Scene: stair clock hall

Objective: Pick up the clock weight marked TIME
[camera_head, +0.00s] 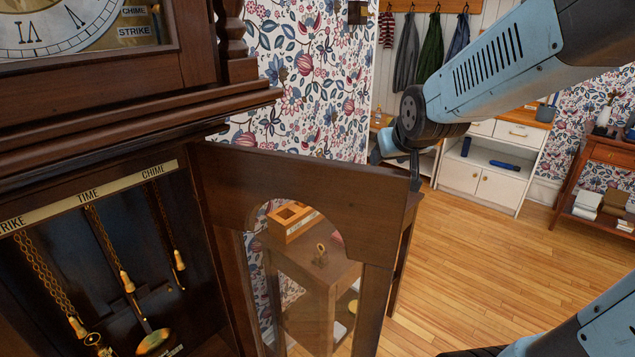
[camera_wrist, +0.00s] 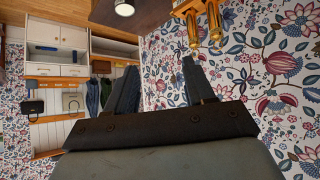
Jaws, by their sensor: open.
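The clock case (camera_head: 100,140) stands at left in the head view with its glazed door (camera_head: 300,170) swung open. Inside, chains hang under a strip reading STRIKE, TIME and CHIME; the TIME chain ends in a brass fitting (camera_head: 127,282). Two brass pieces, possibly weights (camera_wrist: 192,30), stand at a wooden rack (camera_wrist: 185,8) in the upside-down wrist view; no marking is readable. My gripper (camera_wrist: 160,70) is open and empty, apart from them. In the head view its end is partly hidden behind the door's top corner.
A small side table (camera_head: 330,280) beyond the door glass bears a wooden box (camera_head: 290,222) and a small brass object (camera_head: 320,256). A pendulum bob (camera_head: 153,342) hangs in the case. A white cabinet (camera_head: 490,165) stands behind. The wooden floor (camera_head: 490,260) at right is clear.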

